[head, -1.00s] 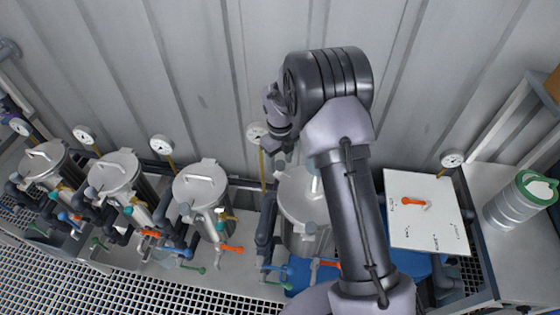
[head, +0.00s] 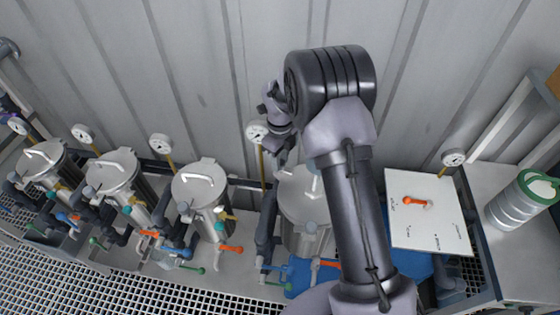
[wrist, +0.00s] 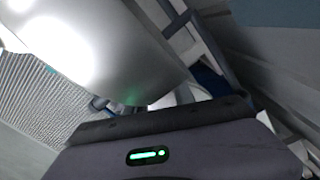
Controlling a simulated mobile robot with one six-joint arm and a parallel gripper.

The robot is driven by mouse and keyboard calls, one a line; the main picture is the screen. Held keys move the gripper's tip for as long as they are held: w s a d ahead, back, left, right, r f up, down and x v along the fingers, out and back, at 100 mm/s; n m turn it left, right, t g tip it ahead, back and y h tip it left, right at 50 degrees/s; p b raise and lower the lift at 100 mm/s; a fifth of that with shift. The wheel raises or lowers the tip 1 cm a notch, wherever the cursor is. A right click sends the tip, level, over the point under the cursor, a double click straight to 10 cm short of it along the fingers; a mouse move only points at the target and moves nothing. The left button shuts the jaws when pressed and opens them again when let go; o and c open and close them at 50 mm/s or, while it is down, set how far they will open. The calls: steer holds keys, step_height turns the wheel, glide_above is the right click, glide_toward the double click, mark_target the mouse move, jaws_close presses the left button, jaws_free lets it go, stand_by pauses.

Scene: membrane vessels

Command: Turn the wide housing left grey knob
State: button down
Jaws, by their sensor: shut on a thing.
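The wide housing (head: 296,205) is a broad steel vessel with a flat lid in the middle of the head view, partly covered by my arm. My gripper (head: 282,158) points down at its back left side, close to the lid's rim. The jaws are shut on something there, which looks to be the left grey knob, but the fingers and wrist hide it. In the wrist view the bright curved metal (wrist: 110,50) fills the upper left, and the jaw tips are not clear.
Several narrower steel vessels (head: 200,185) with gauges and coloured valve handles stand to the left. A gauge (head: 257,132) is right beside my gripper. A white panel (head: 428,225) with an orange handle is to the right. The ribbed wall (head: 200,80) is close behind.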

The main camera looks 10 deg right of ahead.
steer(key=shift+n+b, duration=0.45)
steer(key=shift+n, duration=1.75)
steer(key=c, duration=1.1)
jaws_free()
steer(key=shift+o, duration=0.2)
steer(key=shift+r, duration=0.15)
step_height(320, 180, up, 17)
steer(key=p, duration=0.3)
steer(key=shift+r, duration=0.1)
